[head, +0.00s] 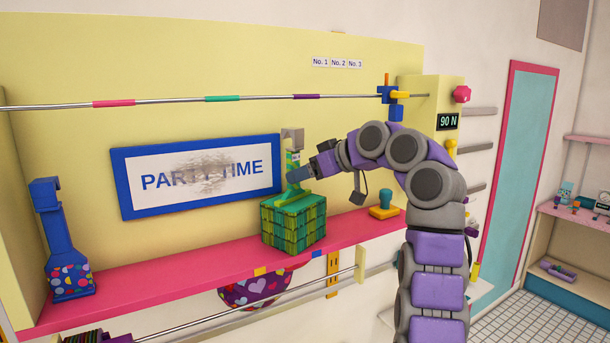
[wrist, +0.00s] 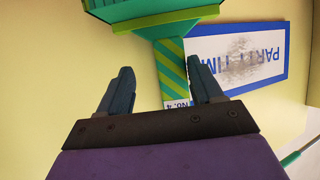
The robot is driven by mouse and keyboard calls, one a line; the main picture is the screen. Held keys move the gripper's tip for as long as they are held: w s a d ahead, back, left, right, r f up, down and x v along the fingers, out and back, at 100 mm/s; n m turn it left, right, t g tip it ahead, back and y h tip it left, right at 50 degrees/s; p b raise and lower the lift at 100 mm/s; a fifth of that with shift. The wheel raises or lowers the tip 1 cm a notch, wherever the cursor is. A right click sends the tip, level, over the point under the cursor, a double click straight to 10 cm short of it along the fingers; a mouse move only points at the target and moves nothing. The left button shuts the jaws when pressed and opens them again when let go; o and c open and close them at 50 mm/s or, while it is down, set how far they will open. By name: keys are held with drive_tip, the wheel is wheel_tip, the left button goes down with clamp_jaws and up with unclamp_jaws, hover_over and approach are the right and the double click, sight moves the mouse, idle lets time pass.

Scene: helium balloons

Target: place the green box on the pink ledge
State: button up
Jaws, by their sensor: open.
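The green box (head: 293,226) has a woven-looking striped body and a tall striped neck with a grey piece on top. It appears to stand upright on the pink ledge (head: 190,268), below the right end of the sign. In the wrist view, which is turned over, the box's neck (wrist: 172,68) shows between and beyond the fingers, with a "No. 4" label near its end. My gripper (head: 304,172) is open beside the neck; its two fingers (wrist: 161,85) are spread apart. Whether either finger touches the neck is unclear.
A blue figure with a dotted base (head: 72,280) stands at the ledge's left end. A teal and yellow stamp-like object (head: 384,206) stands right of the box. A "PARTY TIME" sign (head: 150,207), smudged, hangs behind. A rod (head: 160,101) runs above. The ledge between figure and box is clear.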

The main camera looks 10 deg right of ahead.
drive_tip(key=v, duration=1.1)
drive_tip(key=s+a+f+m+g+h, duration=0.1)
drive_tip(key=s+a+f+m+g, duration=0.2)
drive_tip(key=s+a+f, duration=0.5)
drive_tip(key=s+a+f+m+g+h, duration=0.1)
drive_tip(key=s+a+f+m+g, duration=0.3)
drive_tip(key=f, duration=0.6)
drive_tip(key=s+d+f+g+h, duration=0.1)
drive_tip(key=s+f+h, duration=0.1)
drive_tip(key=s+f, duration=0.5)
drive_tip(key=s+d+f+g+h, duration=0.1)
drive_tip(key=s+f+g+h, duration=0.1)
drive_tip(key=s+f, duration=0.6)
drive_tip(key=s+d+f+m+g+h, duration=0.1)
drive_tip(key=s+f, duration=0.7)
drive_tip(key=s, duration=0.9)
drive_tip(key=shift+s+d+h+b, duration=0.3)
drive_tip(key=shift+s+h+b, duration=0.1)
drive_tip(key=shift+h, duration=0.3)
drive_tip(key=shift+w+f, duration=0.1)
